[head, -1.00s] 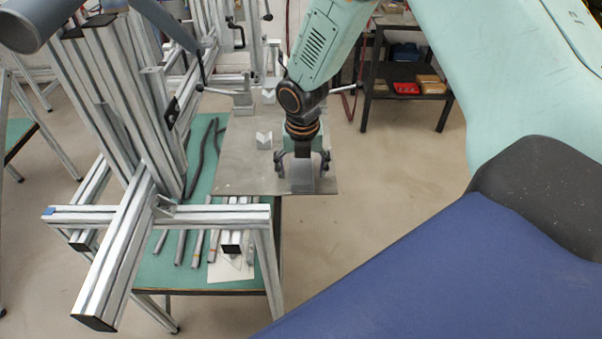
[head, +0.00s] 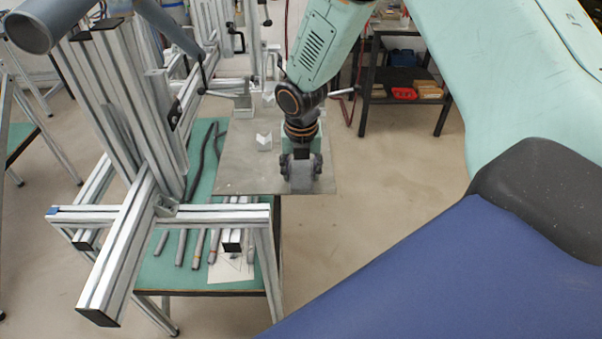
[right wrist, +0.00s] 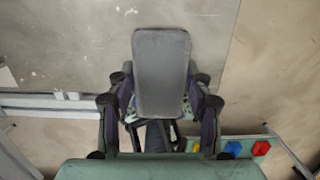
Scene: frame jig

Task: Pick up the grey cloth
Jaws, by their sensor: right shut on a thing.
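The grey cloth (head: 300,184) shows as a small grey piece at the front edge of the metal plate (head: 235,180). In the right wrist view the cloth (right wrist: 161,75) looks like a flat pad with rounded corners. My right gripper (head: 301,170) points down over that edge and is shut on the cloth. In the right wrist view its fingers (right wrist: 160,108) stand on both sides of the cloth's lower part. Whether the cloth still touches the plate, I cannot tell. My left gripper is not in view.
An aluminium profile frame (head: 135,225) stands left of the plate. Dark rods and tubes lie on the green table (head: 190,277) beneath it. A dark shelf (head: 407,100) with a red bin stands behind. Floor on the right is clear.

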